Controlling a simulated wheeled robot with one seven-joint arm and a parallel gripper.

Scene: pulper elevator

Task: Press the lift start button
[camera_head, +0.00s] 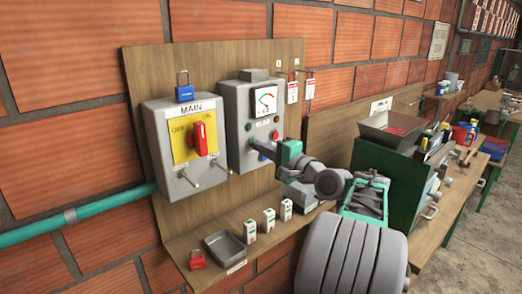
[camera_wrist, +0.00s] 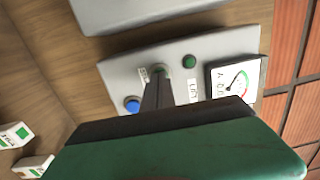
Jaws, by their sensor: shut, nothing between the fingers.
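The grey lift control box (camera_head: 237,100) hangs on the wooden board, with a gauge (camera_head: 265,101) at its upper right. In the wrist view its panel (camera_wrist: 118,78) carries a green round button or lamp (camera_wrist: 189,62), a blue button (camera_wrist: 133,106) and a "LIFT" label (camera_wrist: 193,89). My gripper (camera_head: 256,147) is shut and empty, its tips at the lower left of the panel. In the wrist view the fingertips (camera_wrist: 159,78) overlap another round button (camera_wrist: 160,69), partly hidden, beside a small label. I cannot tell whether they touch or press it.
A grey MAIN box (camera_head: 156,133) with a red switch (camera_head: 201,138) on yellow stands left. A blue padlock (camera_head: 184,88) sits on top. Below, the shelf holds a grey tray (camera_head: 224,249), a red padlock (camera_head: 197,260) and small white-green boxes (camera_head: 269,220). A cluttered workbench (camera_head: 450,205) is right.

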